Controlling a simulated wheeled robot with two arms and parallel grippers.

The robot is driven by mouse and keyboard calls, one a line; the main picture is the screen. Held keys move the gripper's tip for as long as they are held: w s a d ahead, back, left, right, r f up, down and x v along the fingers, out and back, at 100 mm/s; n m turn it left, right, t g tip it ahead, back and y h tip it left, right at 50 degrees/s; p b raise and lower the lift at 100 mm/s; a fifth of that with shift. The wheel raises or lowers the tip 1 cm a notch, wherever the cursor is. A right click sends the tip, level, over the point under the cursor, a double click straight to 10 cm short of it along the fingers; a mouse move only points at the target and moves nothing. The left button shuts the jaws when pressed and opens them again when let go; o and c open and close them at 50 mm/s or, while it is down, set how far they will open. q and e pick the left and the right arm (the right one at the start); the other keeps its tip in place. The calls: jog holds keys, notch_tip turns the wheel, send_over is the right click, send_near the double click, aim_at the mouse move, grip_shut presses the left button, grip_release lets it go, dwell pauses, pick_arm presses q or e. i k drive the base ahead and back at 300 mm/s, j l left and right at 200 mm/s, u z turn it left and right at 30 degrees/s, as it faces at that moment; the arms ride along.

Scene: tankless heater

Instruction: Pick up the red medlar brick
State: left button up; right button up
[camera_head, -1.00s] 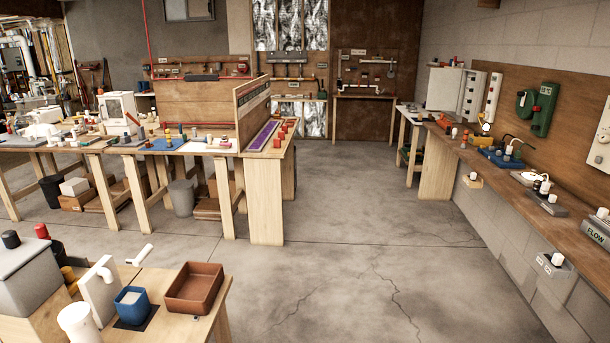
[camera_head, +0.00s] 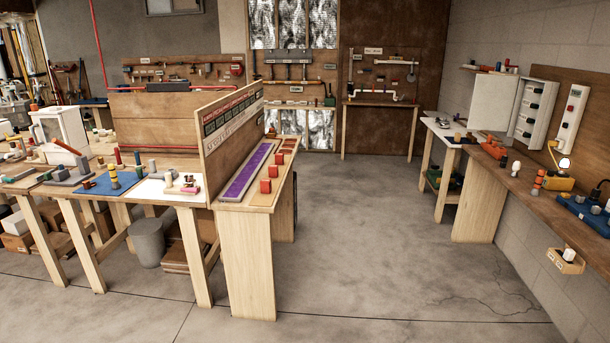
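Several small red blocks stand in a row on a narrow wooden bench (camera_head: 289,178) left of centre. The nearest red block (camera_head: 265,187) is close to the bench's front end, and another red block (camera_head: 273,171) stands just behind it. More reddish blocks follow farther back. I cannot tell which one is the medlar brick, as no label is readable. Neither of my grippers is in view.
A purple strip (camera_head: 248,172) lies left of the blocks, beside an upright wooden panel (camera_head: 232,135). A cluttered workbench (camera_head: 150,195) adjoins on the left. A grey bin (camera_head: 147,243) stands beneath it. The concrete floor (camera_head: 365,240) in the middle is clear. A long counter (camera_head: 540,200) runs along the right wall.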

aim_at(266, 185)
jog(key=i+u, duration=0.2)
jog(key=i, duration=0.25)
jog(key=i+l+u, duration=0.2)
jog(key=i, duration=0.75)
jog(key=i+l, duration=0.15)
jog(key=i, duration=0.4)
jog(key=j+u, duration=0.05)
